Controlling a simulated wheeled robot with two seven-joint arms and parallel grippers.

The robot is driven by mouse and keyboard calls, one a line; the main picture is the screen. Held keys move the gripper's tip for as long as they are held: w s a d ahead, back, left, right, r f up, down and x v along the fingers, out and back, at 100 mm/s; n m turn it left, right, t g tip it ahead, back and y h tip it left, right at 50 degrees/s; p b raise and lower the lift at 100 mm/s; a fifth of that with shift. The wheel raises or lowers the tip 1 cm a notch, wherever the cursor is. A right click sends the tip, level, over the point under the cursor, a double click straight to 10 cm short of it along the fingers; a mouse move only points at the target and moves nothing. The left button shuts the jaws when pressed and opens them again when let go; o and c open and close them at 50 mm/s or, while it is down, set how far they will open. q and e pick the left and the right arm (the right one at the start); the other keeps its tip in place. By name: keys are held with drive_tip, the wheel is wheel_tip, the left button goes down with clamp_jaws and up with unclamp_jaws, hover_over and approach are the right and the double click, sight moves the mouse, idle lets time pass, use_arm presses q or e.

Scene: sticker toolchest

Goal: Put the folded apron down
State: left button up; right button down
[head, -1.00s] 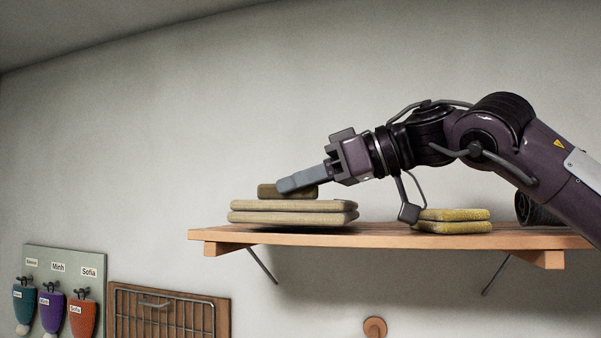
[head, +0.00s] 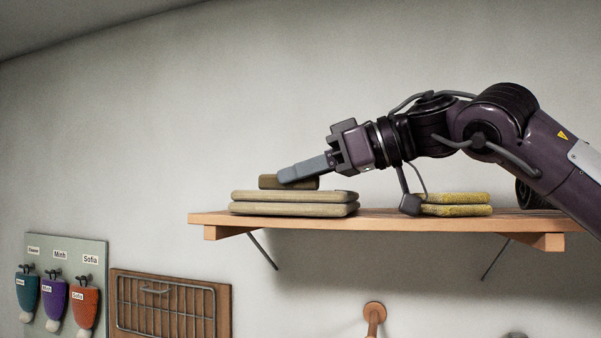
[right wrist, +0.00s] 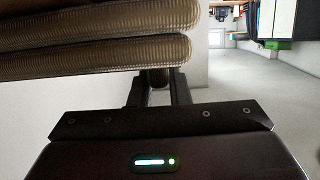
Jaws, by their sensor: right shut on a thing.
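My right gripper (head: 283,177) reaches in from the right over the wall shelf. It is shut on a small dark olive-brown folded cloth, the apron (head: 310,184). The apron lies flat just over a stack of larger beige folded cloths (head: 295,203) at the shelf's left end. I cannot tell whether it rests on the stack or hangs slightly above it. In the right wrist view a bit of brown cloth (right wrist: 158,79) shows between the fingers, and the ribbed edges of two thick folded layers (right wrist: 95,48) fill the upper left. My left gripper is not in view.
The wooden shelf (head: 390,222) also holds a yellow folded stack (head: 455,204) under my forearm and a dark roll (head: 530,197) at right. Bare shelf lies between the stacks.

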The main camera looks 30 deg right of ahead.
drive_tip(key=shift+f, duration=0.25)
